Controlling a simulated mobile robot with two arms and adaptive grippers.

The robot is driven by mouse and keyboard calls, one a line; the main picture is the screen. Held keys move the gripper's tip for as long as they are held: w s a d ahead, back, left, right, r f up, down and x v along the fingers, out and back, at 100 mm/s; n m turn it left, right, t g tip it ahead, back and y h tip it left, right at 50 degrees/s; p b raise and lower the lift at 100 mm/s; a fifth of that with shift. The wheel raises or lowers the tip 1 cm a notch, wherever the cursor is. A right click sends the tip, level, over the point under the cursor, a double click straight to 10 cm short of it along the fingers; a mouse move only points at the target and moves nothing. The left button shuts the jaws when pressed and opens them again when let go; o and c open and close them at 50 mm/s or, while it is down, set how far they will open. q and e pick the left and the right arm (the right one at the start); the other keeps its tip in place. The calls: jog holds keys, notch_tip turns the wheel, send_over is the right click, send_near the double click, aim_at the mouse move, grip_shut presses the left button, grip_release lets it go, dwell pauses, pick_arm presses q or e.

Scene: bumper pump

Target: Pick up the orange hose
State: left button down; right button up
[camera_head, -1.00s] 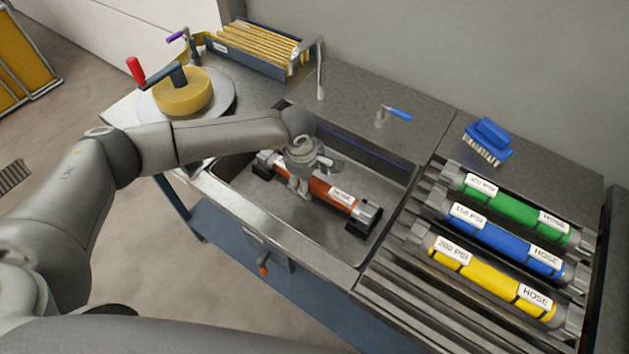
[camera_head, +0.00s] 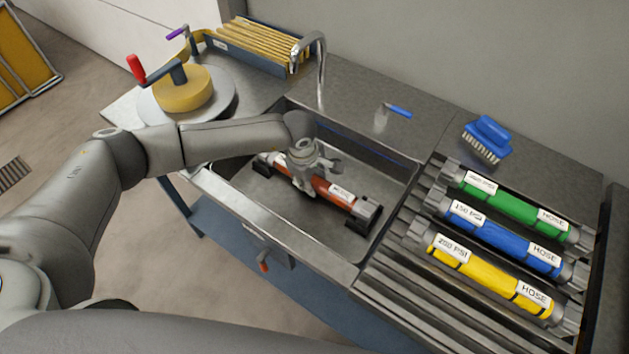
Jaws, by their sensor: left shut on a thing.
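The orange hose (camera_head: 333,194) lies lengthwise in the steel sink (camera_head: 270,208), with grey end fittings and a white label. Its ends sit by dark supports at the sink bottom. My left gripper (camera_head: 304,187) comes from above and is shut on the orange hose near its middle. The gripper covers part of the hose. I cannot tell whether the hose is lifted off its supports. My right gripper is not in view.
Green (camera_head: 500,203), blue (camera_head: 505,240) and yellow (camera_head: 490,278) hoses lie on the slatted rack at right. A faucet (camera_head: 321,70) stands behind the sink. A blue brush (camera_head: 487,139) and a yellow wheel with a red-handled crank (camera_head: 184,95) are on the counter.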

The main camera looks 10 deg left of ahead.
pick_arm(q)
jog(key=shift+r, duration=0.15)
jog(key=shift+w+r+b, duration=0.1)
jog(key=shift+r+b, duration=0.3)
jog(key=shift+r, duration=0.15)
jog(key=s+a+r+b, duration=0.4)
jog(key=s+a+r, duration=0.1)
jog(key=s+r, duration=0.6)
jog(key=shift+s+r, duration=0.4)
jog(key=shift+s, duration=0.75)
jog(key=shift+d, duration=0.1)
